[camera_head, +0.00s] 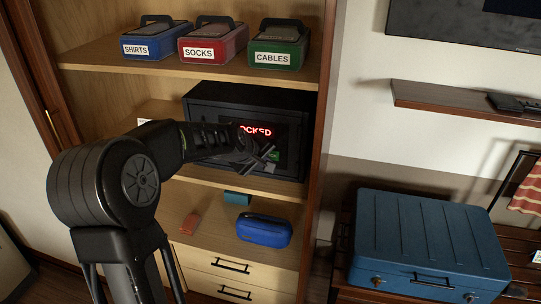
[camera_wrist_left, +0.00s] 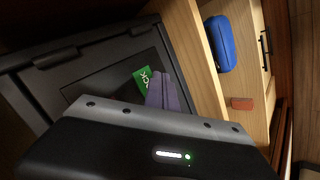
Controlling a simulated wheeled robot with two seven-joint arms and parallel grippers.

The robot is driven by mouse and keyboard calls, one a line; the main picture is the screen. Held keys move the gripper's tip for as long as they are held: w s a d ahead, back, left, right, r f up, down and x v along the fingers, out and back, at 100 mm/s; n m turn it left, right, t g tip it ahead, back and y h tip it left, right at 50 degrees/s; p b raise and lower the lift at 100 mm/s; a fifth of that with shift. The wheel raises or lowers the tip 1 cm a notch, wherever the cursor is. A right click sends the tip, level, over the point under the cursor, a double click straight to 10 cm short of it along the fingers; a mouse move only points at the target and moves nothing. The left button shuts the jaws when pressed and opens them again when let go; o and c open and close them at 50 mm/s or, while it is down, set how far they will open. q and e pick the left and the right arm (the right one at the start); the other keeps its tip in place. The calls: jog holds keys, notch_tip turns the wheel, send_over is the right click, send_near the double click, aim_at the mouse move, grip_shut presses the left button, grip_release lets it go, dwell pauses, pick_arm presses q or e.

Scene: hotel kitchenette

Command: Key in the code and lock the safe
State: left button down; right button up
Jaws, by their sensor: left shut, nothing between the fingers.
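The black safe (camera_head: 215,97) stands on the middle shelf of the wooden cabinet, and its door looks shut. Its red lit display (camera_head: 262,132) shows "OCKED"; my arm hides whatever lies left of that. A green key (camera_head: 274,156) is below the display; in the left wrist view this green key (camera_wrist_left: 140,79) carries white lettering that looks like "OK". My left gripper (camera_head: 266,158) is in front of the safe's keypad, shut and empty. In the left wrist view its fingers (camera_wrist_left: 163,88) are right beside the green key; I cannot tell whether they touch it. The other keys are hidden.
Blue, red and green labelled boxes (camera_head: 213,43) sit on the shelf above. A blue case (camera_head: 263,230), a teal box (camera_head: 238,197) and a reddish block (camera_head: 190,223) lie below the safe. A blue suitcase (camera_head: 430,235) rests on a rack at right.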

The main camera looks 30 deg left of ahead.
pick_arm(q)
jog(key=shift+s, duration=0.1)
jog(key=s, duration=0.1)
jog(key=s+d+p, duration=0.1)
jog(key=s, duration=0.1)
jog(key=s+p, duration=0.1)
jog(key=shift+s+d, duration=0.25)
jog(key=shift+d, duration=0.1)
dwell(0.8)
